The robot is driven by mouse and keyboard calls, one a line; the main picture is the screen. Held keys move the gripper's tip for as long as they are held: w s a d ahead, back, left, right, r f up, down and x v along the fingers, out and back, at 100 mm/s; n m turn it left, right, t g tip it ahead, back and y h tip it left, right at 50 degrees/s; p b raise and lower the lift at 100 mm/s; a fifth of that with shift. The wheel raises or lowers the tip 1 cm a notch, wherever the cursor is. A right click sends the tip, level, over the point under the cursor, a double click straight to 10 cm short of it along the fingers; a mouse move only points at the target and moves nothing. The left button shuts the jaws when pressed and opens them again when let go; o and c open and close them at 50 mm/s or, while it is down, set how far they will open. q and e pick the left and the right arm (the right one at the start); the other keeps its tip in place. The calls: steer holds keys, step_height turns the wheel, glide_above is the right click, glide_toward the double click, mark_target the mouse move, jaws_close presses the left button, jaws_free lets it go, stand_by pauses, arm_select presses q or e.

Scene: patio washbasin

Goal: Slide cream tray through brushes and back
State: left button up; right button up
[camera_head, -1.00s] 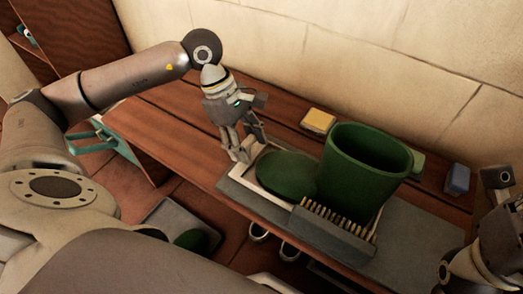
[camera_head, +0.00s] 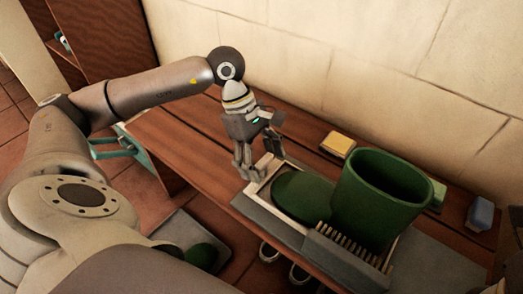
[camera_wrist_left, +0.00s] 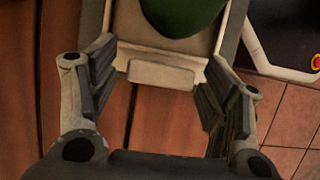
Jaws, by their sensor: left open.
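The cream tray (camera_head: 262,188) lies on a grey base (camera_head: 255,209) on the wooden bench, with a green boot (camera_head: 380,196) on it. The boot's toe points toward my left gripper (camera_head: 259,166). A brush strip (camera_head: 345,250) with pale bristles runs along the near side of the boot's shaft; the far strip is mostly hidden by the boot. My left gripper is open at the tray's left end. In the left wrist view its fingers (camera_wrist_left: 160,65) stand either side of the tray's pale end block (camera_wrist_left: 161,75), with gaps. My right gripper is out of view.
A yellow sponge (camera_head: 338,144) and a blue block (camera_head: 480,214) lie behind the boot near the wall. A green block (camera_head: 438,195) is partly hidden by the boot. A grey tray (camera_head: 182,232) with a green item sits below the bench. The bench's left end is clear.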

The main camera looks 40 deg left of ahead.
arm_select(q)
steer(key=v, duration=1.2)
steer(key=shift+r, duration=0.1)
